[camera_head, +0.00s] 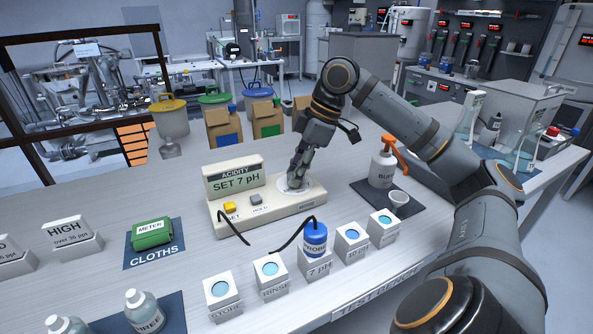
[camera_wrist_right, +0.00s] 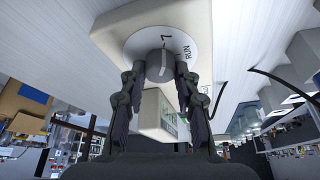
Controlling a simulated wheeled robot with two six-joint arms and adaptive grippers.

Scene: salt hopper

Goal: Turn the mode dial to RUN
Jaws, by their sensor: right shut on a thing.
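The acidity meter (camera_head: 262,208) is a cream console on the bench. Its display reads "SET 7 pH". The mode dial is a grey round knob (camera_wrist_right: 160,66) on a white disc, at the console's right end. My right gripper (camera_head: 297,178) comes down over it and hides most of it in the head view. In the wrist view the two fingers are shut on opposite sides of the knob. The word RUN (camera_wrist_right: 187,54) shows on the disc just right of the knob. Where the knob's pointer stands I cannot tell clearly. My left gripper is not in view.
A blue-capped probe (camera_head: 314,238) stands in the 7 pH block, in a row of labelled blocks before the console. Its black cable arches beside the console. A bottle with an orange spray head (camera_head: 383,165) and a small cup (camera_head: 398,199) stand right. A green cloth pack (camera_head: 151,233) lies left.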

